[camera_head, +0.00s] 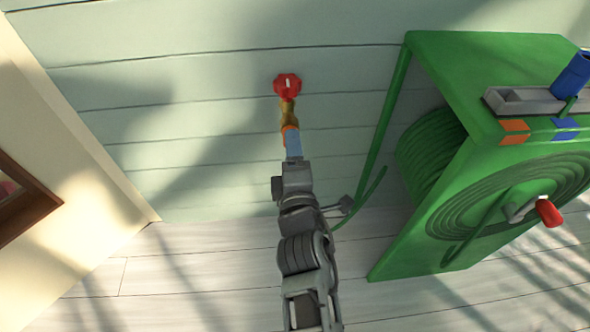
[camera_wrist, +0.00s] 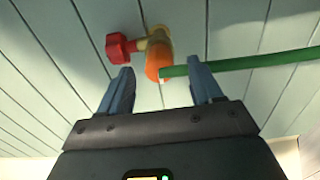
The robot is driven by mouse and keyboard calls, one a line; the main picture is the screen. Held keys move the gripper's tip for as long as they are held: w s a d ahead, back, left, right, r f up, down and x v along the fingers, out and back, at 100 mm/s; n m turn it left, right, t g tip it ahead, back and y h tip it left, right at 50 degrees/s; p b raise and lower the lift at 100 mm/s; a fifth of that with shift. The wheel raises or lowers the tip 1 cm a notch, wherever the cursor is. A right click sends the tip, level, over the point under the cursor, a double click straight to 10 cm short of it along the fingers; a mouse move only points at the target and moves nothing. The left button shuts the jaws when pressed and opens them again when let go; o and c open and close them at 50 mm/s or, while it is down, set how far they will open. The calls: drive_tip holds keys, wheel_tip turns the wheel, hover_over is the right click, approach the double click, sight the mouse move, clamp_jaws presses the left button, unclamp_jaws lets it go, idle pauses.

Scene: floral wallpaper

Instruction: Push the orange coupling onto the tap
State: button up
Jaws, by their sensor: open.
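The tap has a red handle (camera_head: 288,84) and a brass body (camera_head: 288,110), and sticks out from the wall. In the wrist view the orange coupling (camera_wrist: 158,62) sits against the brass tap end (camera_wrist: 156,38), with no gap visible between them. The green hose (camera_wrist: 245,60) runs from the coupling to the right, past the right finger. My gripper (camera_wrist: 162,88) is open, with its two blue fingers apart on either side of the coupling. In the head view only a sliver of the orange coupling (camera_head: 290,131) shows above my gripper (camera_head: 293,143).
A green hose reel (camera_head: 500,100) with a red crank knob (camera_head: 548,211) stands at the right. A grey holder (camera_head: 525,101) on it carries a blue part (camera_head: 573,75). The hose hangs between reel and arm. A cream wall with a brown frame is at the left; the floor there is clear.

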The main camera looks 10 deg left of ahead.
drive_tip(key=shift+p+v, duration=0.3)
drive_tip(key=shift+v, duration=2.1)
